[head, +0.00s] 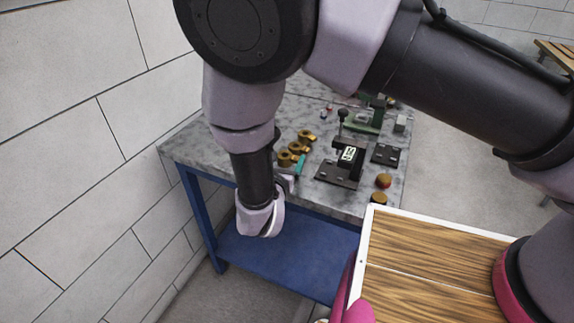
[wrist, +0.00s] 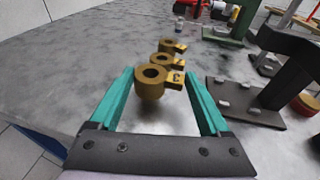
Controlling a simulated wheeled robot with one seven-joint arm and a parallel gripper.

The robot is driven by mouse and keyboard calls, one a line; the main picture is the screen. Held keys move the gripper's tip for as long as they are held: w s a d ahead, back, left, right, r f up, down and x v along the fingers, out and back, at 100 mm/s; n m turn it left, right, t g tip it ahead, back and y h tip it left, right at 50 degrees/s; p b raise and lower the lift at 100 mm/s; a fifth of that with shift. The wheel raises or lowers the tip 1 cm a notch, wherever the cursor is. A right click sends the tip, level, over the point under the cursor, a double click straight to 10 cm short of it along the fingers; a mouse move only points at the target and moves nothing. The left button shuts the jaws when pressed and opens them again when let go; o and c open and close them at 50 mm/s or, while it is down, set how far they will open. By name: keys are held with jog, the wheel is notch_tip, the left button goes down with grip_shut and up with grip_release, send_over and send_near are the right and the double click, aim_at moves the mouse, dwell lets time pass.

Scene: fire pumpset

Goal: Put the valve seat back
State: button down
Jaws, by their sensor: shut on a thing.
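Three brass ring-shaped pieces with side tabs, which look like valve seats, stand in a row on the grey bench. The nearest valve seat (wrist: 149,84) has a tab marked with a dark figure, perhaps a 3; it also shows in the head view (head: 284,159). The middle seat (wrist: 162,61) and far seat (wrist: 168,46) stand close behind it. My gripper (wrist: 161,78) has its teal fingers on both sides of the nearest seat, shut on it low over the bench; the contact itself is hard to see. In the head view my gripper (head: 292,166) is partly hidden by my wrist.
A black clamp fixture with a white label (head: 347,155) stands right of the seats. Beyond are a black plate (head: 386,154) and a green stand (head: 362,123). Round red-brown pieces (head: 383,181) lie near the right edge. Bare bench top (wrist: 60,75) lies to the left.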

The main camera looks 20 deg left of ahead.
jog(key=shift+f, duration=0.85)
grip_release()
jog(key=shift+f, duration=0.15)
jog(key=shift+r, duration=0.2)
jog(key=v, duration=1.2)
